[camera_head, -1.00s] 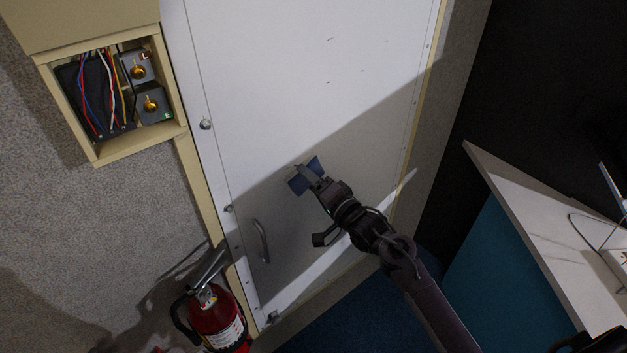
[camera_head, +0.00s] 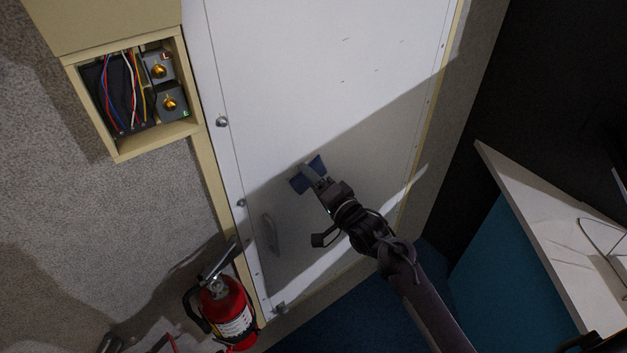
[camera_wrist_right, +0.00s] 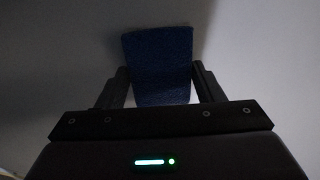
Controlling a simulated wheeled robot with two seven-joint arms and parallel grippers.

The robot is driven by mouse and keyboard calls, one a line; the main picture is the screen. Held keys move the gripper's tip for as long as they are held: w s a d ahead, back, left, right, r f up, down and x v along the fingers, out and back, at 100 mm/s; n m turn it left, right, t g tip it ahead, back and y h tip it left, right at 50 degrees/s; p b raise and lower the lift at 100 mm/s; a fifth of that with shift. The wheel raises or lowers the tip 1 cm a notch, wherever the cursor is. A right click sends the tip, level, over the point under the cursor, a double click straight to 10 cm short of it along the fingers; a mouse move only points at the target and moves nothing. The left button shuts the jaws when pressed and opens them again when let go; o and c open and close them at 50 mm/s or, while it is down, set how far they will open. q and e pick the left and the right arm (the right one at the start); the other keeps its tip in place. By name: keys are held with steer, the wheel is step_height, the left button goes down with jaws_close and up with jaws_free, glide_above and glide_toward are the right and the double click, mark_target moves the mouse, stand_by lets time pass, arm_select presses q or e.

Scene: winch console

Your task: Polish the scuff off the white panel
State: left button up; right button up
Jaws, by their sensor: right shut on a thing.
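The white panel (camera_head: 300,90) fills the middle of the head view, its lower part in shadow. Several small dark marks (camera_head: 345,60) show on its upper, lit part. My right gripper (camera_head: 312,178) is shut on a blue cloth or pad (camera_head: 298,184), held in front of the panel's lower part. In the right wrist view the blue pad (camera_wrist_right: 158,65) sits between the two fingers, with the pale panel behind it. I cannot tell whether the pad touches the panel. My left gripper is not in view.
A red fire extinguisher (camera_head: 228,308) stands at lower left. An open box with wires (camera_head: 125,95) is left of the panel. A white-topped desk (camera_head: 540,235) is at right.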

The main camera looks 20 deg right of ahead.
mark_target(321, 168)
steer(key=shift+r+p, duration=0.45)
steer(key=shift+r, duration=0.5)
steer(key=shift+w, duration=0.1)
steer(key=shift+w+d+f, duration=0.1)
steer(key=shift+w+d, duration=0.1)
steer(key=shift+d, duration=0.5)
steer(key=shift+w+d, duration=0.2)
steer(key=shift+d, duration=0.5)
steer(key=shift+w+d, duration=0.3)
steer(key=shift+d, duration=0.4)
steer(key=shift+w+d, duration=0.25)
steer(key=shift+d, duration=0.4)
